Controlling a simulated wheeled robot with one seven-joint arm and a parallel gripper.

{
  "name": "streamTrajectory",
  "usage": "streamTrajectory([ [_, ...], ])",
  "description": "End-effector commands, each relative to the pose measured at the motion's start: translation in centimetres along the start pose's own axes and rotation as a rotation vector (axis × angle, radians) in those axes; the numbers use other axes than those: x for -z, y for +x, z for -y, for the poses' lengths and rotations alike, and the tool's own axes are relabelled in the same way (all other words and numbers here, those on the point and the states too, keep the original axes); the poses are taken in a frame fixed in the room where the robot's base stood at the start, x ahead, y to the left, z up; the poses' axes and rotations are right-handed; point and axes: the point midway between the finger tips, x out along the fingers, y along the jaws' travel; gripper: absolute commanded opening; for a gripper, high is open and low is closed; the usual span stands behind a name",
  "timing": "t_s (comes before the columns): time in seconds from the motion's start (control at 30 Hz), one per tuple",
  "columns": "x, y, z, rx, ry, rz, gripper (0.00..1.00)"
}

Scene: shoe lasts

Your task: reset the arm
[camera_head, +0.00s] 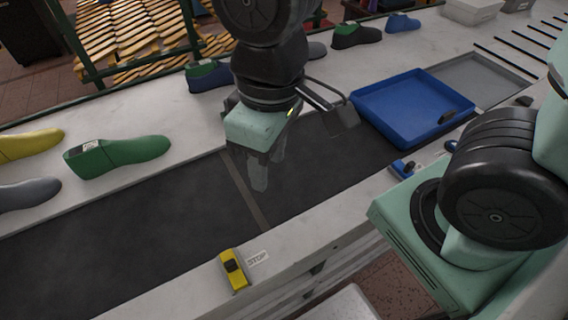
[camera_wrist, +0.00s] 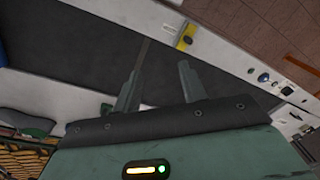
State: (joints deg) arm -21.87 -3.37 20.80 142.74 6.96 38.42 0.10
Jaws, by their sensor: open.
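My gripper (camera_head: 258,172) hangs over the dark belt in the head view, pointing down, with nothing between its fingers. In the wrist view the two fingers of my gripper (camera_wrist: 158,90) stand apart with dark belt between and beyond them. My arm comes in from the right and bends above the belt. The belt (camera_head: 130,225) is bare where it shows.
Green (camera_head: 118,156), yellow (camera_head: 30,145) and grey (camera_head: 28,195) shoe lasts lie on the far ledge at left. A yellow stop box (camera_head: 233,269) sits on the near edge.

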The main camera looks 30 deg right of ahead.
Motion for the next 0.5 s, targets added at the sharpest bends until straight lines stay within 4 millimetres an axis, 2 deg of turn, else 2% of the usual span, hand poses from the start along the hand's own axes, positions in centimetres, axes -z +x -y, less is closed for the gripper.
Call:
streamTrajectory([
  [0.03, -1.2, 0.1, 0.2, -0.007, -0.015, -0.001, 0.41],
  [0.13, -2.4, 0.3, 0.4, -0.013, -0.028, 0.0, 0.41],
  [0.5, -2.5, 0.9, 0.3, -0.013, -0.029, 0.002, 0.41],
])
